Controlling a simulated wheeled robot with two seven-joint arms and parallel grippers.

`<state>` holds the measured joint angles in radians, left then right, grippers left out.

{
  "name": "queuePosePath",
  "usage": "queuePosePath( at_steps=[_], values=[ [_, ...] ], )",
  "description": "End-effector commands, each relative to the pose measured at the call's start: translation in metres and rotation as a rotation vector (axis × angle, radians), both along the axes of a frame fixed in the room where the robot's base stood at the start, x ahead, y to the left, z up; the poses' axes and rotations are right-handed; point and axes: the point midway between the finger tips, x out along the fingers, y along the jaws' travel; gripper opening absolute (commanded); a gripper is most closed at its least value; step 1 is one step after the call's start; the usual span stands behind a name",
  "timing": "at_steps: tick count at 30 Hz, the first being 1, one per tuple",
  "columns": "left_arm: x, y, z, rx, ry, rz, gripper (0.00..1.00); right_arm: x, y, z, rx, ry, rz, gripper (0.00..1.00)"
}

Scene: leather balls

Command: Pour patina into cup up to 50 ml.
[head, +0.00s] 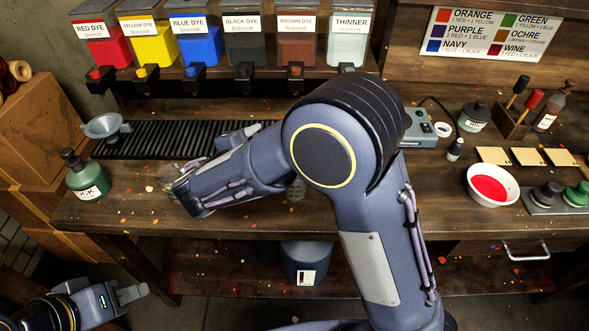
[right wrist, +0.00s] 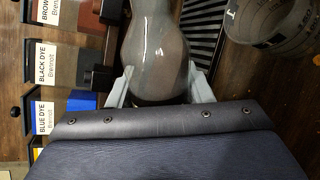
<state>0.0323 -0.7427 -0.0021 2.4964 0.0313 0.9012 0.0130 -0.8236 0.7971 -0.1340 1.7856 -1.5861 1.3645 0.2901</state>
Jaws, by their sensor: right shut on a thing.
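My right gripper (right wrist: 160,72) is shut on a grey, translucent, rounded bottle (right wrist: 155,35) with a narrowed waist and a dark lower part. No label shows on it, so I cannot tell what it contains. A clear cup with dark markings (right wrist: 268,28) stands to the right of the bottle in the right wrist view, apart from it. In the head view my right arm reaches left across the bench and hides most of the gripper and the bottle. My left gripper (head: 131,292) is at the lower left, off the bench, with nothing seen in it; its finger gap is unclear.
A black slatted grate (head: 170,139) lies at the back left, with a funnel (head: 107,126) at its end. A green bottle (head: 88,178) stands at the left edge. Dye dispensers (head: 188,47) line the back. A bowl of red liquid (head: 491,186) stands right.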

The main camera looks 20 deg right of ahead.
Motion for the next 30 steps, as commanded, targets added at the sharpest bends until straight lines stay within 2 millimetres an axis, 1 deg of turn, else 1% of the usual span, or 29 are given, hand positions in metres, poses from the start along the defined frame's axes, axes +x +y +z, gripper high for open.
queuePosePath(
  at_steps=[30],
  values=[
    [0.0,0.0,-0.006,0.0,0.0,0.0,0.36,0.0008,0.0011,-0.0014,0.053,-0.032,0.001,0.19]
  ],
)
